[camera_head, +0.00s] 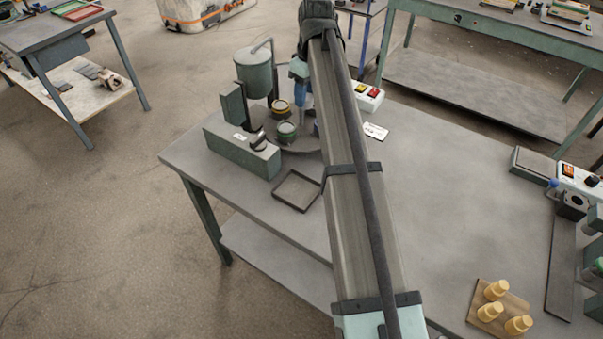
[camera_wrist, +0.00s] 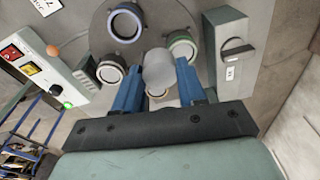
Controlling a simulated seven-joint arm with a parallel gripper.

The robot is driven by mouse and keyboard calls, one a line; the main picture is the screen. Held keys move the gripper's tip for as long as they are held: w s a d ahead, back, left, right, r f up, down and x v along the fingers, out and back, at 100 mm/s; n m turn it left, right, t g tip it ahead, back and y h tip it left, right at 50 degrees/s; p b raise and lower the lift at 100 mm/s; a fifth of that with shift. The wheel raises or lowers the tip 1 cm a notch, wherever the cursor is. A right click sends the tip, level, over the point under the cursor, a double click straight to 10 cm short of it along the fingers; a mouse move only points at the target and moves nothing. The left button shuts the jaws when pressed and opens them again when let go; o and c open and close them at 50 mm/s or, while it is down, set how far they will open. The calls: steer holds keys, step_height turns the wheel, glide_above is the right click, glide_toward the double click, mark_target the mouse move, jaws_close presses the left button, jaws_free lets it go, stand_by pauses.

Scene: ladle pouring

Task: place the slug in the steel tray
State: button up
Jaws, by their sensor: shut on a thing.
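The slug (camera_wrist: 158,72) is a plain pale grey cylinder between the blue fingertips of my gripper (camera_wrist: 158,68) in the wrist view. My gripper is shut on it, above the dark round plate with ringed cups.
The round plate (camera_wrist: 97,27) carries several cups with coloured rings. A green pot (camera_head: 255,75) and a green box with a knob (camera_head: 240,154) stand left of it. A switch box (camera_head: 369,97) is behind. A board with yellow pieces (camera_head: 480,322) lies at right front.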

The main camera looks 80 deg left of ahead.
steer(key=s+d+f, duration=0.3)
steer(key=d+f, duration=0.1)
steer(key=d, duration=0.3)
steer(key=s+d+f, duration=0.2)
steer(key=d+f, duration=0.2)
steer(key=d, duration=0.4)
steer(key=shift+m, duration=0.3)
steer(key=shift+s+a+f, duration=0.1)
steer(key=shift+f, duration=2.15)
steer(key=shift+s+a+f, duration=0.1)
steer(key=shift+f, duration=2.15)
steer(key=shift+f, duration=0.15)
steer(key=o, duration=1.1)
steer(key=r, duration=0.8)
steer(key=w+d+r, duration=0.1)
steer(key=r, duration=0.3)
steer(key=shift+d+r, duration=0.1)
